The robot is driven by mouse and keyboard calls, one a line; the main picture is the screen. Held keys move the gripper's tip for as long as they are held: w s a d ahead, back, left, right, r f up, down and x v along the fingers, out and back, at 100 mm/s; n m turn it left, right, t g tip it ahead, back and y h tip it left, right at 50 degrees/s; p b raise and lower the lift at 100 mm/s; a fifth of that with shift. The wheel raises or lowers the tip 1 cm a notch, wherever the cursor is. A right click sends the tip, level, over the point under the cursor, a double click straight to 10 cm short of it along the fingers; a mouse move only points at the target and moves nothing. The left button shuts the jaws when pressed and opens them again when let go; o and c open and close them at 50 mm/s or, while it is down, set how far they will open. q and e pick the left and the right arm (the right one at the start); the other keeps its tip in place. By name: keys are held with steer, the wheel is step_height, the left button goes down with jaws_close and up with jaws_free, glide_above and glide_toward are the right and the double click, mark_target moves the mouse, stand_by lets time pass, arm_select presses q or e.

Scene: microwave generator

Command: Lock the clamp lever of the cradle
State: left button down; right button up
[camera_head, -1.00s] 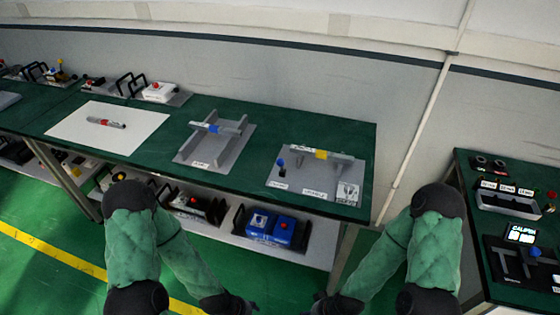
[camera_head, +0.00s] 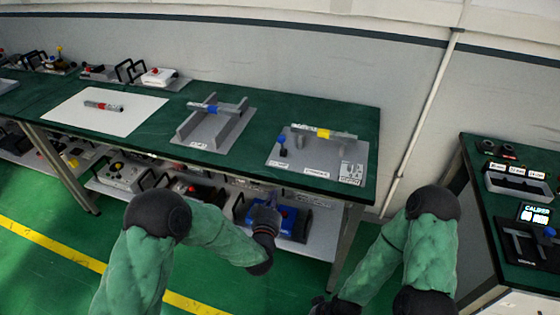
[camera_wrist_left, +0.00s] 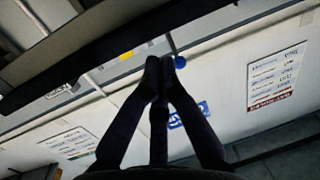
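The cradle is a grey plate (camera_head: 345,160) near the right end of the green table. A grey bar with a yellow band (camera_head: 322,133) lies across its uprights. The clamp lever (camera_head: 282,140), with a blue knob, stands upright at the plate's left side. My left gripper (camera_head: 268,200) is in front of the table edge, below and apart from the lever. In the left wrist view its fingers (camera_wrist_left: 160,66) are together and empty, and a blue knob (camera_wrist_left: 180,62) shows just beyond the tips. My right gripper (camera_head: 335,303) is low at the bottom edge, too dark to read.
A similar fixture with a blue-banded bar (camera_head: 208,108) and a white sheet with a red-banded bar (camera_head: 103,106) lie further left. Blue boxes (camera_head: 290,218) stand on the lower shelf (camera_head: 318,262). Another bench (camera_head: 505,230) stands at the right.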

mark_target(283, 142)
arm_select(q)
step_height(283, 142, up, 6)
steer(key=d+t+b, duration=0.1)
steer(key=t, duration=0.2)
steer(key=shift+s+d+r, duration=0.2)
steer(key=shift+s+d, duration=0.05)
steer(key=shift+d, duration=0.05)
steer(key=b+x, duration=0.4)
steer(key=x, duration=1)
steer(key=shift+a, duration=0.1)
